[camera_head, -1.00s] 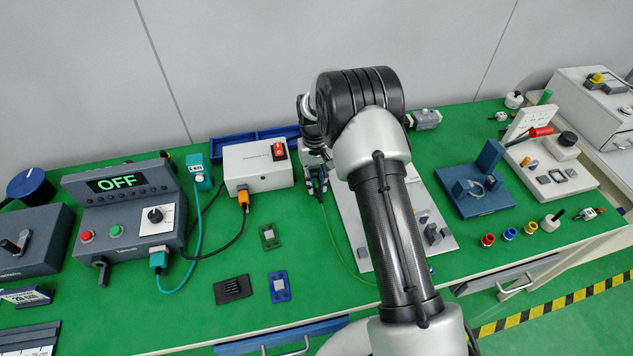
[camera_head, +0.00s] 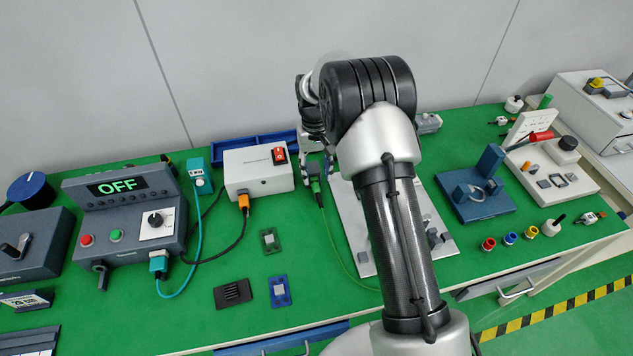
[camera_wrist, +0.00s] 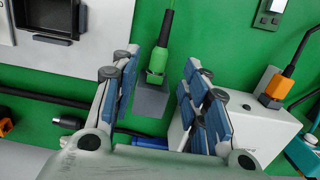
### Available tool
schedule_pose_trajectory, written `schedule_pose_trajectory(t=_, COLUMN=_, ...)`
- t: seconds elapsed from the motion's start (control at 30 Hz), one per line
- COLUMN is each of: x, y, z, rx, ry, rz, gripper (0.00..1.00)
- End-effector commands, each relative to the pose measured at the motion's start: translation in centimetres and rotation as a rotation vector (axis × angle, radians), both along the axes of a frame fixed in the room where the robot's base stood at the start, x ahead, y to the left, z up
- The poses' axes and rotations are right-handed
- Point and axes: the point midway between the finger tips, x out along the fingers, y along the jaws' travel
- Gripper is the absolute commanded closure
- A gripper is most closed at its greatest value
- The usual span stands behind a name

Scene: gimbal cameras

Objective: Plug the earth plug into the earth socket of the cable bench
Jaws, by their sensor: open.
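The green earth plug (camera_wrist: 159,62) shows in the wrist view with its nose end at a grey block (camera_wrist: 152,98). I cannot tell how deep it sits. Its dark tail and thin green cable run away from the block. In the head view the plug (camera_head: 316,188) stands just right of the white box (camera_head: 258,172), its cable curving down over the green bench. My gripper (camera_wrist: 161,66) is open, its blue-padded fingers on either side of the plug with gaps visible. In the head view my gripper (camera_head: 316,163) is partly hidden by my arm.
An orange plug (camera_head: 243,200) is in the white box's front. A control unit (camera_head: 125,213) reading OFF stands left, with a teal cable. A grey-white board (camera_head: 362,262) lies partly under my arm. A blue tray (camera_head: 240,143) is behind; a blue stand (camera_head: 480,200) is right.

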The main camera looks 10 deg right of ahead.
Motion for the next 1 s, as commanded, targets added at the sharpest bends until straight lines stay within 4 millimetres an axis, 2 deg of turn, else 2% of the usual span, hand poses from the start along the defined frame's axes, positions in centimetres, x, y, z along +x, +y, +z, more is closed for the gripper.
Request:
schedule_pose_trajectory(t=0.1, x=0.3, y=0.0, z=2.5, rx=0.0, ry=-0.004, rz=0.0, gripper=0.58)
schedule_pose_trajectory(t=0.33, x=0.5, y=0.0, z=5.4, rx=0.0, ry=-0.001, rz=0.0, gripper=0.58)
schedule_pose_trajectory(t=1.0, x=0.5, y=0.0, z=5.8, rx=0.0, ry=0.001, rz=0.0, gripper=0.58)
